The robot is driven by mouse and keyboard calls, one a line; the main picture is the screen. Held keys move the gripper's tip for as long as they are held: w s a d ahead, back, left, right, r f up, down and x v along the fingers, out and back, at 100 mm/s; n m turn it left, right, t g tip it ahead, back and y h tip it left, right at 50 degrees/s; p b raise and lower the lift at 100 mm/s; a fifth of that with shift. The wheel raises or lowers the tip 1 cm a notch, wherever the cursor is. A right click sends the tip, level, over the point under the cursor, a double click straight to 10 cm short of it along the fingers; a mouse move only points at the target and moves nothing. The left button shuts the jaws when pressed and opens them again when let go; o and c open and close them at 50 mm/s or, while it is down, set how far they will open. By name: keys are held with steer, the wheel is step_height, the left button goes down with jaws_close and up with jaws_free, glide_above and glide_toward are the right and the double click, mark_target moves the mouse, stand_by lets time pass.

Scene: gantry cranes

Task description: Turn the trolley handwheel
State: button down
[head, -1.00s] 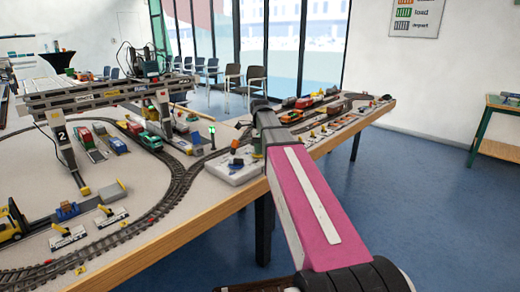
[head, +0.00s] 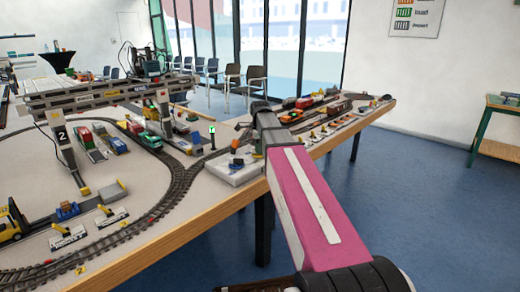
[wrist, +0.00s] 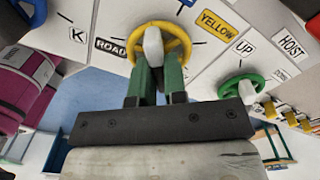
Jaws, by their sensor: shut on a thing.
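In the wrist view a yellow handwheel (wrist: 164,42) with a pale hub stands on a white panel between labels reading "ROAD" and "YELLOW". My gripper (wrist: 154,78), with two green fingers, is shut on the near side of this yellow wheel. The fingers hide part of its rim. No label that I can read says "trolley". A green handwheel (wrist: 242,86) sits to the right, near labels "UP" and "HOIST". In the head view the white control panel (head: 228,173) is at the table's edge, and my arm hides my fingertips.
A blue handwheel (wrist: 33,10) shows at the upper left of the wrist view. In the head view a grey gantry crane (head: 110,92) spans the layout's tracks, with a yellow forklift (head: 12,222) at the left. Open blue floor (head: 420,210) lies right of the table.

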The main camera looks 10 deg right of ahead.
steer(key=n, duration=0.6)
steer(key=shift+w+n, duration=0.2)
steer(key=shift+n, duration=0.1)
steer(key=n, duration=0.6)
steer(key=shift+w+a, duration=0.1)
steer(key=shift+n, duration=0.4)
steer(key=c, duration=1.2)
jaws_free()
steer(key=shift+o, duration=0.2)
steer(key=shift+r, duration=0.1)
step_height(320, 180, up, 11)
steer(key=shift+f, duration=0.2)
